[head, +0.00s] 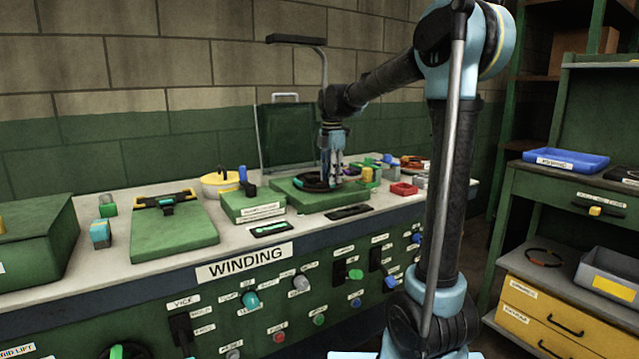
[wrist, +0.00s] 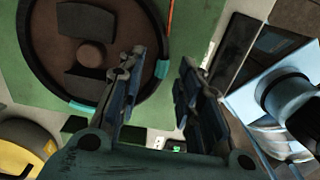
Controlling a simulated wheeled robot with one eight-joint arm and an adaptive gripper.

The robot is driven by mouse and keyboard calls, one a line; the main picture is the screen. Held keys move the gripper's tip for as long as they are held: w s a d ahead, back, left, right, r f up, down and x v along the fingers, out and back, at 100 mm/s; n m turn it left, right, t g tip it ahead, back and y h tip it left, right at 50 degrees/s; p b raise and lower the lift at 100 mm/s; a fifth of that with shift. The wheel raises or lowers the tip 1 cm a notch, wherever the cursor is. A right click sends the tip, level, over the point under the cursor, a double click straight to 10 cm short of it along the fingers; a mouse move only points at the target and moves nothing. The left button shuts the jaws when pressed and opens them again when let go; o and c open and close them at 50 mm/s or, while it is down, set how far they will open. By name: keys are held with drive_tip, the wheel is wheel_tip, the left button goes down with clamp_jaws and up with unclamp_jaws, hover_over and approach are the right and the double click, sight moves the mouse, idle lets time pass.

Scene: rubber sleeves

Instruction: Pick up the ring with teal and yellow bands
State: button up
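A dark ring (wrist: 157,35) with teal bands lies on a green plate (wrist: 190,45) in the wrist view, around a brown disc with a central knob. No yellow band shows on the visible part. The ring (head: 308,184) also shows in the head view, on the green block on the bench, partly hidden by my gripper. My gripper (wrist: 161,62) is open and points down over the ring's edge. In the wrist view, the ring's rim passes between the two fingertips. I cannot tell how far above it they are.
A green lid (head: 287,135) stands upright behind the plate. A small green box (head: 250,204) is to the left; a red tray (head: 404,189) and small parts are to the right. Another dark ring (head: 545,257) with orange lies on the right-hand shelf.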

drive_tip(key=shift+f, duration=0.95)
clamp_jaws()
drive_tip(key=shift+r, duration=0.1)
